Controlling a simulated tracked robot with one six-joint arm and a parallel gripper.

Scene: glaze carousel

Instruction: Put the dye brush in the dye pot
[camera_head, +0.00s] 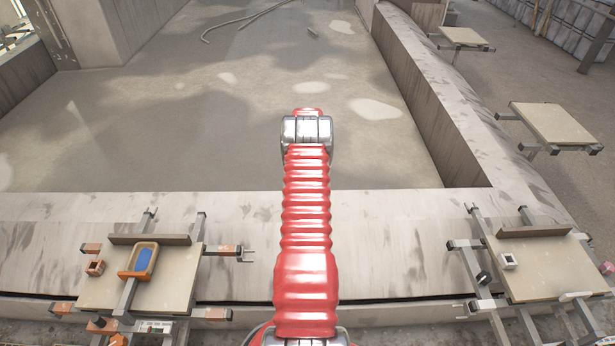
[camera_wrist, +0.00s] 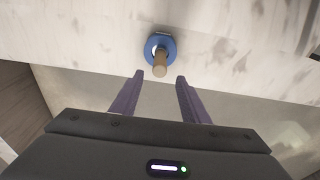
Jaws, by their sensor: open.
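In the wrist view, a brown wooden handle, which looks like the dye brush (camera_wrist: 160,65), rises toward the camera from a round blue piece, possibly the dye pot (camera_wrist: 149,43). A pale rim shows around the handle's base. Both are over a pale, stained ledge. My gripper (camera_wrist: 160,78) is open and empty. Its two purple fingers point at the handle, with the handle's near end in line with the gap between the fingertips. I cannot tell whether they touch. In the head view my red arm covers the middle, and neither brush, pot nor gripper shows.
A board at right (camera_head: 540,270) bears a small white block (camera_head: 508,260). The concrete ledge (camera_head: 400,235) between is bare.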

